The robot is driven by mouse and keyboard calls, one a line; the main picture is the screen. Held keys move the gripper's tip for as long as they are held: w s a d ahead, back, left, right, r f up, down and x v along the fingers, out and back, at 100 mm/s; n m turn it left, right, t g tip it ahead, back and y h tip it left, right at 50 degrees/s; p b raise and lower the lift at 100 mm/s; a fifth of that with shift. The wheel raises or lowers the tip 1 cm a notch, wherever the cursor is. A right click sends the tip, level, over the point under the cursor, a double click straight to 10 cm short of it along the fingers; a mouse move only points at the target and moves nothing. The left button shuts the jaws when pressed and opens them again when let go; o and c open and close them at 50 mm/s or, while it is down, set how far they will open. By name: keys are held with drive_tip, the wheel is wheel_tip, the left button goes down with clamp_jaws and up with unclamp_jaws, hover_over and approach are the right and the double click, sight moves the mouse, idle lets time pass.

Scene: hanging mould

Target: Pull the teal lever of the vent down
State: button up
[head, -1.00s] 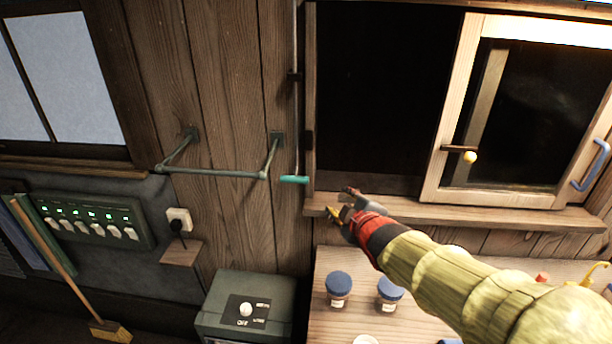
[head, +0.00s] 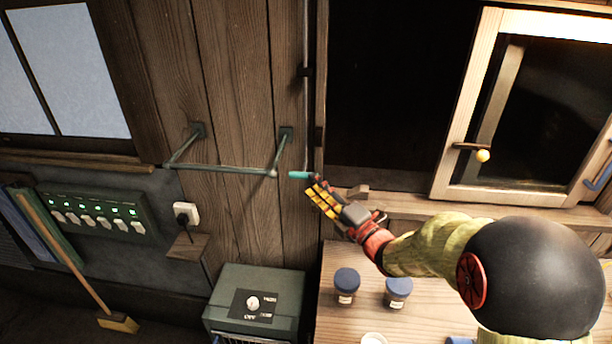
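The teal lever (head: 299,175) is a short horizontal handle at the lower end of a thin vertical rod (head: 306,110) beside the dark window opening. My gripper (head: 314,184) is at the lever's right end, with its dark and yellow fingers pointing up and left. The fingertips overlap that end in the picture and hide it. I cannot tell whether they touch it or are closed around it. The vent itself does not show clearly.
A metal rail (head: 220,169) on brackets is just left of the lever. A sill (head: 420,207) runs under the window opening. Jars with blue lids (head: 346,282) stand on the wooden table (head: 330,325) below. A green box (head: 254,300) stands lower left.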

sight(307, 179)
drive_tip(key=x, duration=0.6)
drive_tip(key=shift+s, duration=0.1)
drive_tip(key=shift+c, duration=1.2)
clamp_jaws()
